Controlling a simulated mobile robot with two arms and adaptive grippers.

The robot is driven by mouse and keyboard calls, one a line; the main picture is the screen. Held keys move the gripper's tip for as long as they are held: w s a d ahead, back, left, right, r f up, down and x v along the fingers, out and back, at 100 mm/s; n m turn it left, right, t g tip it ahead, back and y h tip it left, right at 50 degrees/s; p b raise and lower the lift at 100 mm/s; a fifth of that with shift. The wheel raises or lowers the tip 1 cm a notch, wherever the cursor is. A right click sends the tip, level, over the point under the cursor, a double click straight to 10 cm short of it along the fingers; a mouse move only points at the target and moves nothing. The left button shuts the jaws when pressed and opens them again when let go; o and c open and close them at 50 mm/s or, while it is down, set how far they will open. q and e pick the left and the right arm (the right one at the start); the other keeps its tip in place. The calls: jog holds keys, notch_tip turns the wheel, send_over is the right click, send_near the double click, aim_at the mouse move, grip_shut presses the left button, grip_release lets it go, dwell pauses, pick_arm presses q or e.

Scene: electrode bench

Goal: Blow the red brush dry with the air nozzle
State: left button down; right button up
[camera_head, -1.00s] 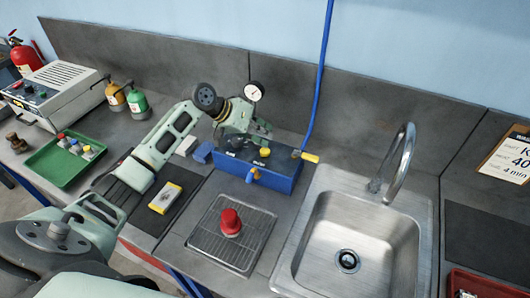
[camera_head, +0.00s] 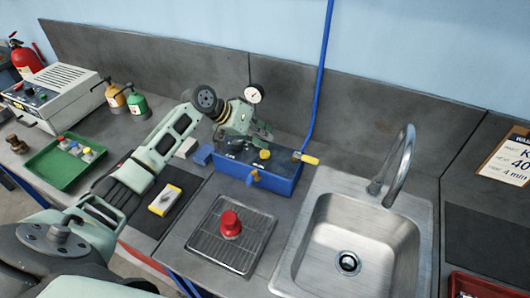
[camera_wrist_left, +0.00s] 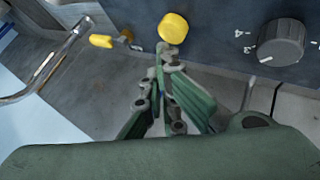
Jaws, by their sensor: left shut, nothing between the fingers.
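The red brush (camera_head: 230,224) shows as a short red knob-like piece standing upright on a ribbed metal drain tray (camera_head: 205,240). Any bristles are hidden from this view. A blue box (camera_head: 270,181) stands behind the tray, with a yellow button (camera_head: 265,154) on its top; the button also shows in the left wrist view (camera_wrist_left: 173,28). An orange-yellow piece (camera_head: 252,176), perhaps the air nozzle, sits at the box's front. My left gripper (camera_head: 264,135) is shut and empty above the back of the box; its closed fingers show close to the button in the left wrist view (camera_wrist_left: 165,60). My right gripper is out of view.
A blue hose (camera_head: 319,80) comes down behind the box near a yellow-handled lever (camera_head: 310,160). A steel sink (camera_head: 325,220) with a tall faucet (camera_head: 402,160) lies to the right. A green tray (camera_head: 55,173) with small bottles and a yellow-white block (camera_head: 164,201) lie left.

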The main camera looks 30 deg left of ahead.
pick_arm(q)
jog(key=shift+f, duration=0.4)
jog(key=shift+f+b, duration=0.4)
jog(key=shift+f, duration=0.3)
dwell(1.1)
jog(key=shift+r, duration=0.15)
jog(key=shift+r+p, duration=0.95)
jog(key=shift+r, duration=0.1)
notch_tip(320, 180, up, 5)
jog(key=p, duration=0.4)
